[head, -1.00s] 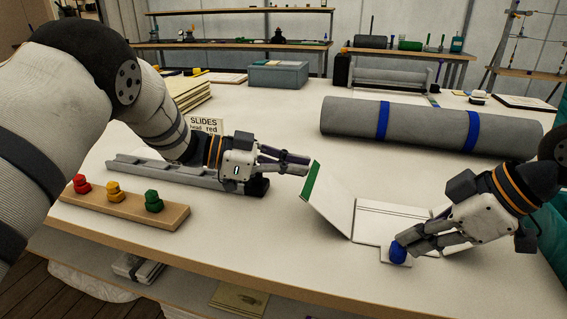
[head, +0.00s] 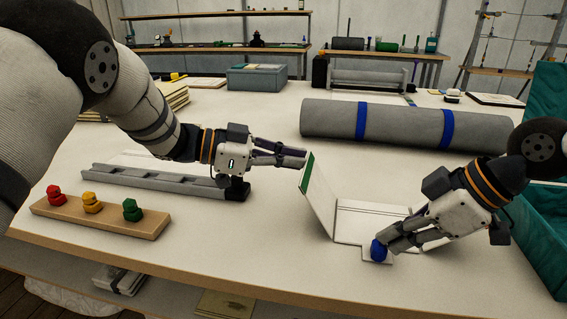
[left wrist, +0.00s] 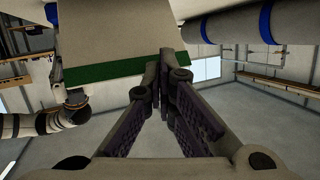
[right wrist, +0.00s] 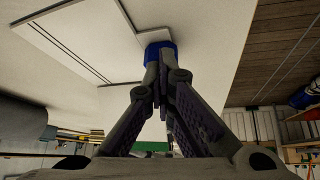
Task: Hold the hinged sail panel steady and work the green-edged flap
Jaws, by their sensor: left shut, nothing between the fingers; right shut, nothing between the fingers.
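The white hinged sail panel (head: 368,221) lies on the table, and its flap (head: 320,203) tilts up on the left side with a green edge (head: 307,172). My left gripper (head: 304,158) is shut and empty, its tips at the upper end of the green edge. In the left wrist view the tips (left wrist: 166,58) are beside the green edge (left wrist: 110,68); I cannot tell if they touch. My right gripper (head: 388,247) is shut, its tips at the blue knob (head: 378,251) on the panel's front tab. The right wrist view shows the tips (right wrist: 157,62) against the knob (right wrist: 158,48).
A grey roll with blue bands (head: 405,125) lies behind the panel. A grey rail (head: 150,180) and a wooden strip (head: 100,215) with red, yellow and green knobs are at left. A teal bin (head: 540,225) stands at right. The table's front middle is clear.

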